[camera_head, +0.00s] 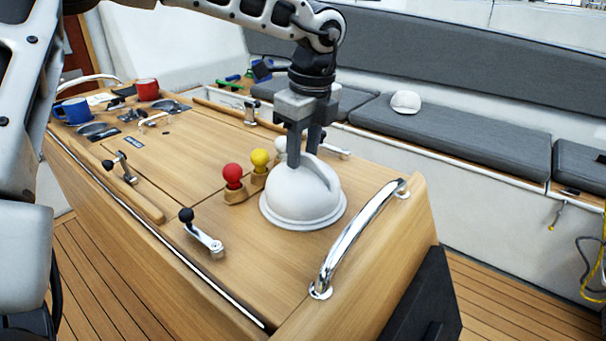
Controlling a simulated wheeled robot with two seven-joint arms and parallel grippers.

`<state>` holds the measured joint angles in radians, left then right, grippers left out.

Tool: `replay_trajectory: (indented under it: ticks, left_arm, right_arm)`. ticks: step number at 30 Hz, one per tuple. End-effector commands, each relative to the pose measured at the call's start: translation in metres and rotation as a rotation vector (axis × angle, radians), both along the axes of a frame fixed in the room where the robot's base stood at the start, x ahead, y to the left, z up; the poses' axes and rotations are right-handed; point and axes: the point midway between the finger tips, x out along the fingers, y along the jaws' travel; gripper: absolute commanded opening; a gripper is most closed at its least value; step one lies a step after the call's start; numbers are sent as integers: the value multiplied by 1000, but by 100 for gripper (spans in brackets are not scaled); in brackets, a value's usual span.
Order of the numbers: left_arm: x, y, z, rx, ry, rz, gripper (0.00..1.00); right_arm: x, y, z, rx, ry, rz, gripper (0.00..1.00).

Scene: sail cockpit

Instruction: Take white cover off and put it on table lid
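The white cover (300,205) is a dome with a round base rim and a recess in its top. It sits upright on the near right part of the wooden table, by the chrome handrail. My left gripper (305,158) points straight down at the top of the cover, its fingertips at the cover's upper part. The fingers stand a small way apart, and I cannot tell whether they are clamped on it. The table lid (190,160) is a flat wooden panel left of the cover, mostly bare. My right gripper is not in view.
A red knob (233,176) and a yellow knob (260,160) stand just left of the cover. A chrome handrail (357,236) is at its right. Winch handles (205,238) lie near the front edge. A blue mug (73,112) and a red mug (147,89) stand at the far end.

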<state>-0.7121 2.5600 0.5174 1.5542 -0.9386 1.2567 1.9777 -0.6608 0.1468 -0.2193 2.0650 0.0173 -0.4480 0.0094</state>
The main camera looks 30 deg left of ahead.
Motion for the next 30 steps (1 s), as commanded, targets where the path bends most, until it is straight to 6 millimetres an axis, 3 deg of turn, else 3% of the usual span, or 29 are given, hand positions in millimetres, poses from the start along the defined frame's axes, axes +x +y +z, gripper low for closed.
replay_trajectory:
  ticks: [5,9,30]
  left_arm:
    - [0,0,0,0,0,0,36]
    - [0,0,0,0,0,0,0]
    - [0,0,0,0,0,0,0]
  right_arm:
    - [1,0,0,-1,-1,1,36]
    - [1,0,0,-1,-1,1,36]
    - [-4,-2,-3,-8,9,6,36]
